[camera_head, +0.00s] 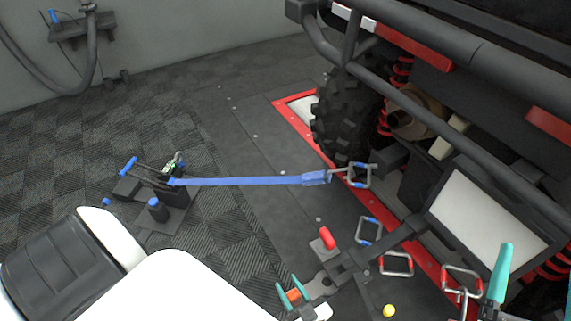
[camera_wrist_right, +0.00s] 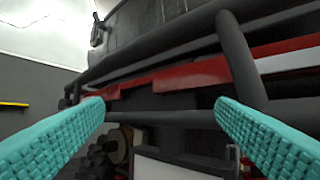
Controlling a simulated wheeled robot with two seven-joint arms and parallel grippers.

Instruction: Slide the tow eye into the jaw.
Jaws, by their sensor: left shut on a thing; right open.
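My left gripper (camera_head: 290,296) is at the bottom centre of the head view, its teal fingers shut on an orange grip. A dark flat piece with a round hole, apparently the tow eye (camera_head: 322,281), lies just right of these fingers. It points at a dark block, apparently the jaw (camera_head: 346,262), on the bar from the vehicle. Whether eye and jaw touch or overlap I cannot tell. A red handle (camera_head: 327,238) stands beside the block. My right gripper (camera_wrist_right: 160,103) is open and empty before the vehicle's bars; one teal finger shows at the head view's lower right.
The vehicle (camera_head: 440,95) with its tubular bars fills the right side. A blue strap (camera_head: 245,181) runs from a floor anchor (camera_head: 155,208) to a shackle. Loose shackles (camera_head: 396,264) and a yellow ball (camera_head: 389,310) are near the jaw.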

